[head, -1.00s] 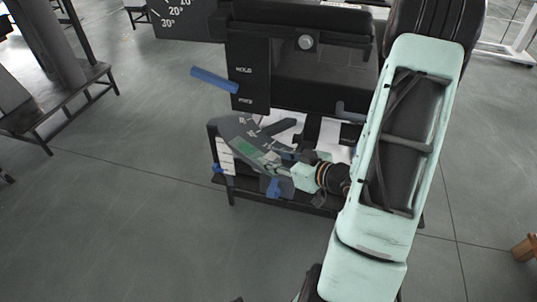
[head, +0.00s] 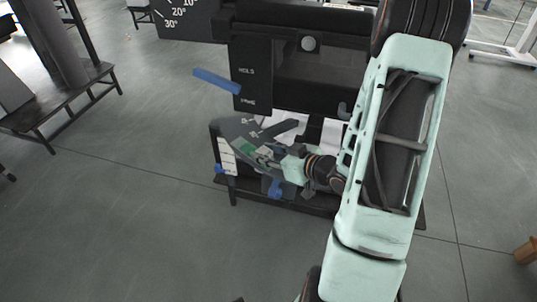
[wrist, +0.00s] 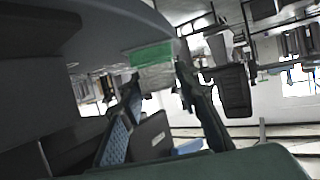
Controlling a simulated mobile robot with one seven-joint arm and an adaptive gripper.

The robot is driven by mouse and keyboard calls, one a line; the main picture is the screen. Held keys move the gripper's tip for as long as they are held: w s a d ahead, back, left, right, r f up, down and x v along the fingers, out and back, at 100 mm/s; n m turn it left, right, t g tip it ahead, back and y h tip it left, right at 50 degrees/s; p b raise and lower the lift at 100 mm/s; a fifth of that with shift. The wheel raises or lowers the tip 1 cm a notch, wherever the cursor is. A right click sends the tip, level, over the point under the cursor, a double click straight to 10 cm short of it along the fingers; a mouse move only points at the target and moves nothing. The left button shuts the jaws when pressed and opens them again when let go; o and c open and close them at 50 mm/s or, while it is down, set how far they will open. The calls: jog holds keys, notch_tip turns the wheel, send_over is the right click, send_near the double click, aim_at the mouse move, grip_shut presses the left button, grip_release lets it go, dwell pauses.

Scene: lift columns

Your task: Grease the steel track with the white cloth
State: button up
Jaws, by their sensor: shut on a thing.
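My gripper (head: 268,158) points left over the low black stand, at the curved grey plate (head: 233,129) with a green patch. In the wrist view my gripper (wrist: 158,80) has its dark fingers on either side of a pale grey piece (wrist: 155,76), just below the green patch (wrist: 152,55) on the plate's underside or edge. I cannot tell whether this piece is the white cloth. White flat pieces (head: 291,124) lie behind the gripper on the stand; whether they are cloth or paper is unclear. I cannot pick out the steel track for sure.
A black column with a HOLD label (head: 250,75) and a blue lever (head: 216,80) rises behind the plate. Blue knobs (head: 273,188) sit at the stand's front. A dark bench (head: 60,112) stands far left. The floor left of the stand is clear.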

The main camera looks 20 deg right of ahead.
aim_at(241, 144)
jog(key=shift+w+a+r, duration=0.1)
jog(key=shift+w+a, duration=0.15)
jog(key=shift+w, duration=0.25)
jog(key=shift+w+a, duration=0.25)
jog(key=shift+w, duration=0.25)
